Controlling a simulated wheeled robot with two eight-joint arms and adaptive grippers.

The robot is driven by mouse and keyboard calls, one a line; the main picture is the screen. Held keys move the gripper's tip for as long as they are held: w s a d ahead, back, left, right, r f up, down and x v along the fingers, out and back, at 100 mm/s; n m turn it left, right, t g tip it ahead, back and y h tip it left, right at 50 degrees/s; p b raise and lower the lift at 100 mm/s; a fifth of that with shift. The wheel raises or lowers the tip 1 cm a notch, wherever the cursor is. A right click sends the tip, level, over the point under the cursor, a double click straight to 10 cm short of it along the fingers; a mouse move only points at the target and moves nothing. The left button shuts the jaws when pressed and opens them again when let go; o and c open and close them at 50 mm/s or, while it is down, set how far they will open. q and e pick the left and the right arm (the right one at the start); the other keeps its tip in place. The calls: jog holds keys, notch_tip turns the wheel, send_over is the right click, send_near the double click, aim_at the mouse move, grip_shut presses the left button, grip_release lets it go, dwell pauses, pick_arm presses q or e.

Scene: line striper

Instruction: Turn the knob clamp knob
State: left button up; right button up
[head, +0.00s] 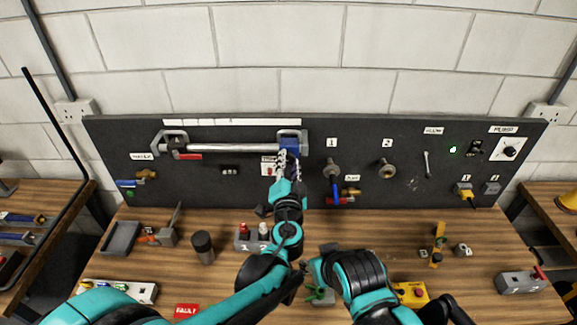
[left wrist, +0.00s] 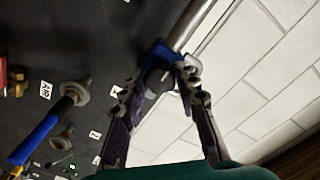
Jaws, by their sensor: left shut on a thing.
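The knob clamp is a blue block (head: 298,143) at the right end of a silver bar on the dark panel. In the left wrist view the blue clamp (left wrist: 160,52) and its dark grey knob (left wrist: 155,76) lie between my fingers. My left gripper (head: 288,158) reaches up to the panel in front of the clamp and is shut on the knob; its fingers (left wrist: 158,84) stand on either side of it. The knob is mostly hidden by the gripper in the head view. My right arm is low at the front; its fingers are not clear.
The silver bar (head: 230,148) runs left from the clamp. A valve with a blue handle (head: 336,190) is close to the right of my left gripper. A box with red and white buttons (head: 252,240) stands on the wooden bench (head: 150,215) below.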

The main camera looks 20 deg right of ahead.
pick_arm(q)
jog(key=m+b, duration=0.1)
jog(key=m, duration=0.3)
jog(key=shift+m, duration=0.3)
jog(key=m+b, duration=0.1)
jog(key=m, duration=0.3)
jog(key=shift+m, duration=0.3)
jog(key=m, duration=0.4)
jog(key=shift+m, duration=0.3)
jog(key=shift+r+m+b, duration=0.1)
jog(key=shift+m+b, duration=0.35)
jog(key=shift+m, duration=1.65)
jog(key=o, duration=1.1)
jog(key=shift+o, duration=0.2)
jog(key=v, duration=1.2)
